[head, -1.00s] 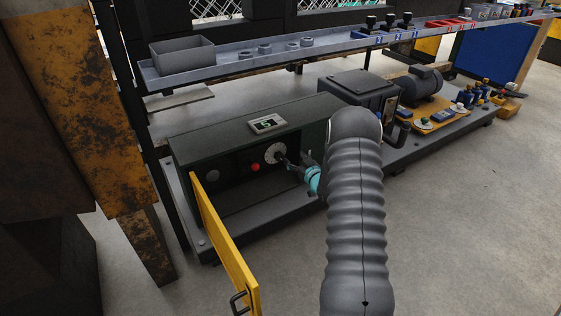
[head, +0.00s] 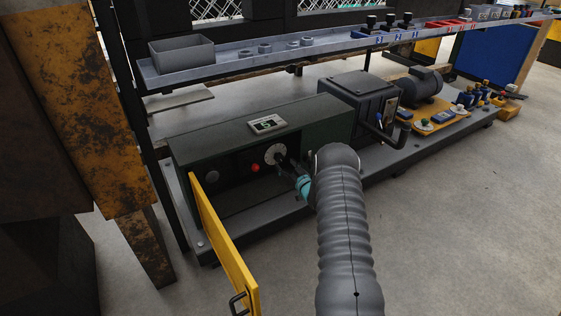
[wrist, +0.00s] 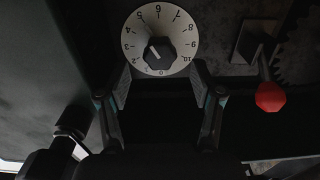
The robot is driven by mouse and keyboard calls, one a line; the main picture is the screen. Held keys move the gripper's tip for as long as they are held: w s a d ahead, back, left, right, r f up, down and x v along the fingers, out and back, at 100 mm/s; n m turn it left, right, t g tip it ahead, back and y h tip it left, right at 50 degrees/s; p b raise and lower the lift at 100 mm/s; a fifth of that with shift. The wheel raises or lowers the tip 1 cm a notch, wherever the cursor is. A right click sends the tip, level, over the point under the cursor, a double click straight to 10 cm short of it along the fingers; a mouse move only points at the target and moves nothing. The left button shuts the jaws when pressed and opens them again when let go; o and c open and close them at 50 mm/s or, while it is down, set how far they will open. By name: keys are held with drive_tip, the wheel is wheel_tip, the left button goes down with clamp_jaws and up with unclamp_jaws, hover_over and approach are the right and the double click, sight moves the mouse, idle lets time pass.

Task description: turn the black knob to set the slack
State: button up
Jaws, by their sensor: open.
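The black knob (wrist: 159,51) sits at the centre of a white numbered dial (wrist: 184,31). Its pointer line tilts to the upper left in the wrist view. My gripper (wrist: 162,76) is open, with one finger below each side of the knob in the wrist view. The fingers look apart from the knob; their exact distance is hard to tell. In the head view my gripper (head: 286,165) is close to the dial and partly hides it.
A red button (head: 255,168) is left of the dial; a red knob (wrist: 270,97) shows in the wrist view. A yellow door (head: 223,245) stands open at the box's left. A grey shelf (head: 225,72) with parts runs above. Floor at right is clear.

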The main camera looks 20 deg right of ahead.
sight(280, 159)
drive_tip(key=shift+w+a, duration=0.25)
drive_tip(key=shift+w, duration=0.9)
drive_tip(key=shift+w+a, duration=0.2)
drive_tip(key=shift+w, duration=0.95)
drive_tip(key=c, duration=1.1)
